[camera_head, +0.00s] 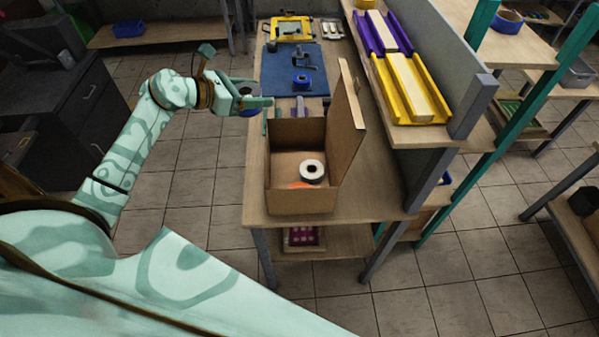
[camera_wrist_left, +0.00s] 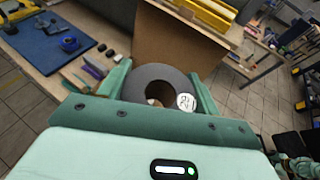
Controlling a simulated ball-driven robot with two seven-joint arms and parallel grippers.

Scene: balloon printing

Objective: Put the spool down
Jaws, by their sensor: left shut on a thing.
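My left gripper (camera_head: 250,95) is shut on a dark grey spool, a thick ring with a round white label. The spool (camera_wrist_left: 178,78) sits between the two fingers in the left wrist view, with its hole facing the camera. In the head view, my gripper hides most of it. The gripper is by the left edge of the workbench, up and left of the open cardboard box (camera_head: 283,202). A white spool with a dark centre (camera_head: 312,171) and something orange (camera_head: 299,185) lie inside the box. My right gripper is not in view.
The box's raised flap (camera_head: 349,118) stands on its right side. Beyond the box are a blue mat (camera_head: 276,66) with a blue roll (camera_head: 302,82) on it and a yellow frame (camera_head: 291,29). A shelf with purple and yellow trays (camera_head: 437,88) borders the right. Bare bench top (camera_head: 378,190) shows right of the box.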

